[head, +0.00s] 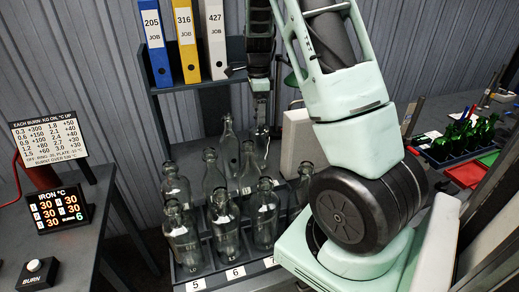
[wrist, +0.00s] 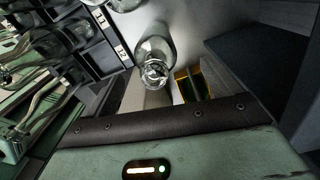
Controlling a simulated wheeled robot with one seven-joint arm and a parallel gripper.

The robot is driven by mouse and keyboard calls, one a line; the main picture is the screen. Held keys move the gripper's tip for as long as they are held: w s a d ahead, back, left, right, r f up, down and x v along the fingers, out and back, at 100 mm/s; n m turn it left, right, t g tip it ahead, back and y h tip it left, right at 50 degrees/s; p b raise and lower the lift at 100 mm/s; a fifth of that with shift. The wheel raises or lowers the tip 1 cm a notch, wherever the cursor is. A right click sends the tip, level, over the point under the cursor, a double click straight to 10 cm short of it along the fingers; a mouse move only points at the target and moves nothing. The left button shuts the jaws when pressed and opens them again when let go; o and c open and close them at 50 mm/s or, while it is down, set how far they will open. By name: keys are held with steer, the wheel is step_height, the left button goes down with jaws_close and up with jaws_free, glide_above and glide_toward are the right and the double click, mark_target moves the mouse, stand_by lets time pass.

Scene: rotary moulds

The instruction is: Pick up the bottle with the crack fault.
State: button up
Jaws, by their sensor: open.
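Several clear glass bottles stand upright in a dark rack in the head view, including one front-left (head: 184,242), one front-middle (head: 226,240) and one front-right (head: 264,218). A taller-looking bottle (head: 228,150) stands at the back. I cannot make out a crack on any of them. My gripper (head: 262,128) is open, pointing down at the back of the rack, its tips partly hidden by bottles. In the wrist view a clear bottle (wrist: 154,52) is seen from above, just ahead of my gripper's body, beside label 12. Whether the jaws straddle it is unclear.
Rack labels 5, 6 and 7 (head: 236,272) face front. A shelf with binders (head: 186,42) rises behind. Green bottles (head: 466,136) stand at right by a red tray (head: 466,174). A temperature display (head: 60,208) and a burn button (head: 34,268) are at left.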

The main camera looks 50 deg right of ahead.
mark_target(259, 143)
steer(key=f+p, duration=0.1)
steer(key=f, duration=0.1)
steer(key=s+f+p, duration=0.1)
steer(key=f, duration=0.1)
steer(key=shift+a+f, duration=0.1)
steer(key=shift+f, duration=0.6)
steer(key=c, duration=1.7)
steer(key=shift+w, duration=0.1)
steer(key=shift+c, duration=0.8)
steer(key=shift+r, duration=0.15)
